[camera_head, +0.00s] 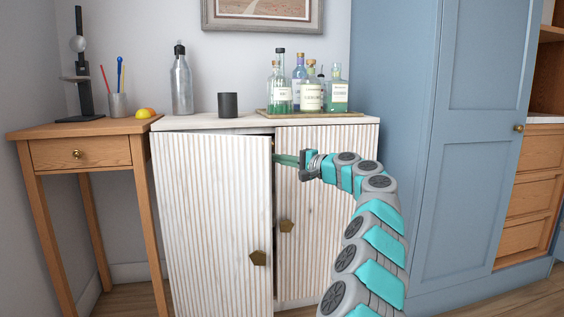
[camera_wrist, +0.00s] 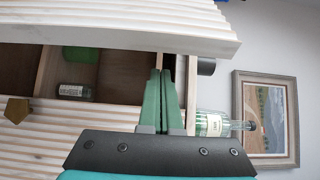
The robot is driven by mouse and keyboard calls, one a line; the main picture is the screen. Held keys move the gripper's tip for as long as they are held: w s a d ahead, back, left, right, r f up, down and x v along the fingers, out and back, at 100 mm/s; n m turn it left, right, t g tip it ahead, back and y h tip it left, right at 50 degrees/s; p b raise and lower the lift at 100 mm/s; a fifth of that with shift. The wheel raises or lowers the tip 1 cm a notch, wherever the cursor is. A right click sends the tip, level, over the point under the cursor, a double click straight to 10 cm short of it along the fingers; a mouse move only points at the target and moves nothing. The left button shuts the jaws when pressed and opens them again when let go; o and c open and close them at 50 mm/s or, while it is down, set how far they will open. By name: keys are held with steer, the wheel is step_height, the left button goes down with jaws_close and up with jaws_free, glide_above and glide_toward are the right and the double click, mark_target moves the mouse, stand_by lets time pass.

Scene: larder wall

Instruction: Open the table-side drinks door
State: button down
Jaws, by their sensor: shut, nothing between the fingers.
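The white ribbed drinks cabinet stands against the wall, beside a wooden table. Its left, table-side door (camera_head: 213,220) is partly open, its free edge swung out from the frame. A brass pull (camera_head: 259,258) sits near that edge. The right door (camera_head: 310,240) looks closed, with its own brass pull (camera_head: 287,226). My gripper (camera_head: 279,160) is shut and empty, at the upper part of the left door's free edge. In the wrist view its green fingers (camera_wrist: 163,100) point into the gap between the door's edge (camera_wrist: 120,33) and the cabinet. How the fingertips touch the door's inner face is unclear.
The wooden table (camera_head: 80,129) is close by the left door's hinge side. Bottles on a tray (camera_head: 345,114), a dark cup (camera_head: 228,105) and a metal flask (camera_head: 182,85) stand on the cabinet top. A bottle (camera_wrist: 75,91) shows inside. A blue cupboard (camera_head: 480,180) stands right.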

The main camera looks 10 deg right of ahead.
steer(key=shift+s+a+f+b, duration=0.1)
steer(key=shift+s+a+b, duration=0.3)
steer(key=shift+s, duration=0.25)
steer(key=shift+s+a+f+b, duration=0.1)
steer(key=shift+s+a+b, duration=0.25)
steer(key=shift+s, duration=0.3)
steer(key=shift+a, duration=0.1)
steer(key=shift+s+r, duration=0.1)
